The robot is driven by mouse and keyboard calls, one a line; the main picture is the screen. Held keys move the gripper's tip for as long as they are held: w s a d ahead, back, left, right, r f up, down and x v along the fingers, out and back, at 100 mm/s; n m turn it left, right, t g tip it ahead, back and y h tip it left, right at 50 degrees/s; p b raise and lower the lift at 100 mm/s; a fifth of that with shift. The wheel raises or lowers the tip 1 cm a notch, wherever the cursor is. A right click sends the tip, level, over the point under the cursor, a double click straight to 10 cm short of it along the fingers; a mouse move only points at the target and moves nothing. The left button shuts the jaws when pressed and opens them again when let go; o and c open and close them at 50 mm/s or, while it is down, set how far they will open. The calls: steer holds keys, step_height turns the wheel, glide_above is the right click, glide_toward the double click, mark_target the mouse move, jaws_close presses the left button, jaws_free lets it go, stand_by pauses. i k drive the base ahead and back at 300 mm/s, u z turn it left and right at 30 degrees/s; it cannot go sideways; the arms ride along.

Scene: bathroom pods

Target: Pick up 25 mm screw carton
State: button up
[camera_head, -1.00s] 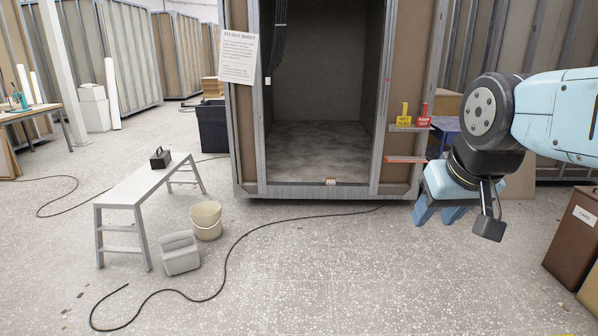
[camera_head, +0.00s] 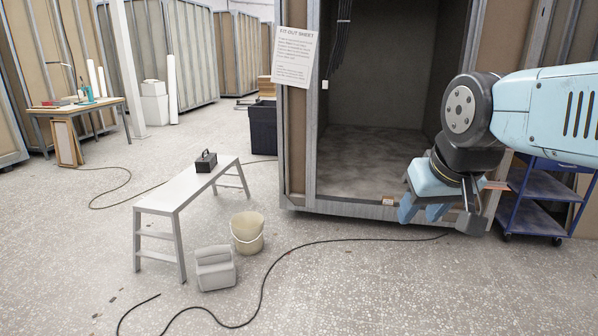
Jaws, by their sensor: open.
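I cannot make out a carton marked 25 mm. A small tan item with a pale label (camera_head: 388,201) sits at the front sill of the open pod; its print is too small to read. The yellow and red items seen earlier on the pod's right side are out of sight now, behind my arm. My gripper (camera_head: 422,215) hangs at right of centre, its blue fingers apart with nothing visible between them. In the picture it overlaps the pod's sill, just right of the labelled item.
A grey step bench (camera_head: 178,190) holds a black toolbox (camera_head: 206,161). A cream bucket (camera_head: 247,233) and grey tub (camera_head: 215,268) stand beside it. A black cable (camera_head: 330,241) crosses the floor. A blue trolley (camera_head: 540,187) stands at right. The front floor is mostly open.

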mark_target(386, 201)
steer(key=u, duration=0.1)
steer(key=i, duration=2.3)
steer(key=z, duration=0.3)
steer(key=i, duration=1.1)
steer(key=z, duration=0.7)
steer(key=i, duration=1.1)
steer(key=z, duration=0.65)
steer(key=i, duration=0.5)
steer(key=z, duration=0.05)
steer(key=k, duration=0.9)
steer(key=z, duration=0.2)
steer(key=i, duration=0.4)
steer(key=u, duration=0.05)
